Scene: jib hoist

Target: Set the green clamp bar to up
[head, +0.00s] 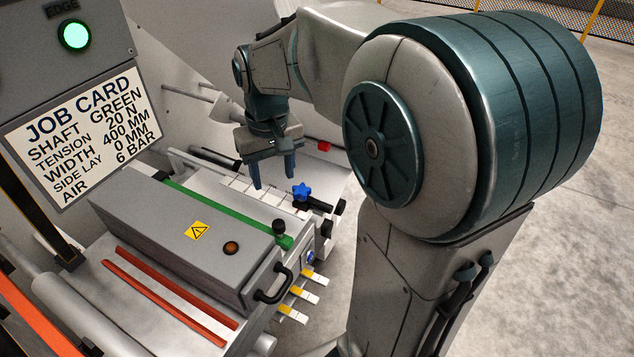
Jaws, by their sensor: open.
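The green clamp bar (222,215) runs along the far side of a grey box and is partly hidden by it. It appears to lie low, close to the machine bed. Its near right end carries a black knob (279,227). My gripper (273,185) hangs fingers down, open and empty, beyond the bar in the picture and above the white bed by a scale. The fingers are apart from the bar and its knob.
The grey box (170,225) has a black handle (273,284). A blue star knob (302,191) sits right of my fingers. Orange strips (165,295) and yellow-white tabs (303,296) lie nearer. A job card (85,130) stands left. Open floor lies right.

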